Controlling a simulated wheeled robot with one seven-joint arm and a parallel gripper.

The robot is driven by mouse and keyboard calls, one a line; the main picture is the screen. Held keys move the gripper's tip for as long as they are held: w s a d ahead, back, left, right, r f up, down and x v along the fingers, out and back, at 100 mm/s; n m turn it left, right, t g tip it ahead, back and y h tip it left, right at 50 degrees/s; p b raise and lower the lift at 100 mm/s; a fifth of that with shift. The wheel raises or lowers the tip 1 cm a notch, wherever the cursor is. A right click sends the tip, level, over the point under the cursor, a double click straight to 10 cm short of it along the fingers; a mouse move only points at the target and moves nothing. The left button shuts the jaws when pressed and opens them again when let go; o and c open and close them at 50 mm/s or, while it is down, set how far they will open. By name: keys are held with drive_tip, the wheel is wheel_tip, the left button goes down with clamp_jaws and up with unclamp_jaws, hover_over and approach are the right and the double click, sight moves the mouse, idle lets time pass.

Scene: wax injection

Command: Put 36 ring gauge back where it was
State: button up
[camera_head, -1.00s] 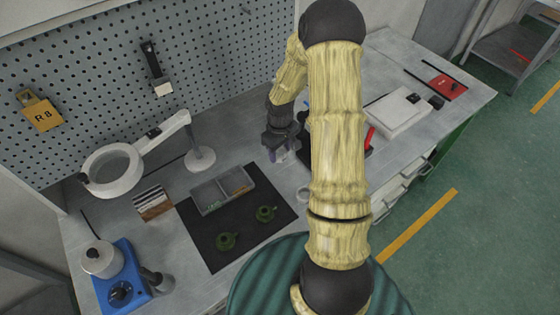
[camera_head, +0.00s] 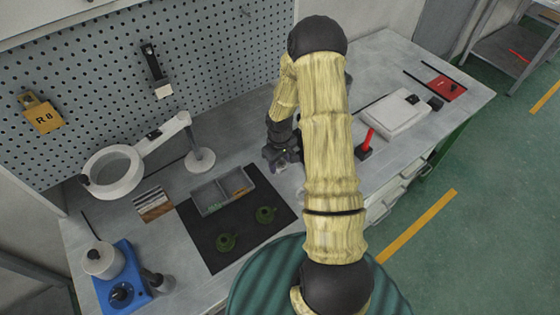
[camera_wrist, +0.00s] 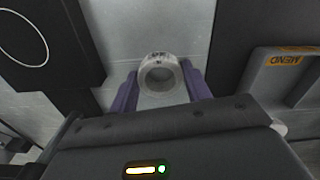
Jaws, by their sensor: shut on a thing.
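My gripper (camera_wrist: 159,74) is shut on the ring gauge (camera_wrist: 160,58), a pale metal ring with small dark marking at its upper edge in the wrist view. Its purple fingers grip the ring from left and right. The number on the ring is too small to read. In the head view my gripper (camera_head: 284,160) hangs over the bench just right of the grey tray; the ring is hard to make out there. A dark board with a thin white circle outline (camera_wrist: 47,50) lies left of the ring in the wrist view.
A magnifier lamp (camera_head: 200,158) stands behind. A red-handled tool (camera_head: 369,138) and white box (camera_head: 396,118) lie to the right, partly past my arm.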

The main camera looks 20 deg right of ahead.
drive_tip(key=shift+f, duration=0.1)
drive_tip(key=shift+f, duration=0.1)
drive_tip(key=o, duration=1.1)
wheel_tip(320, 180, up, 12)
drive_tip(key=shift+r, duration=0.2)
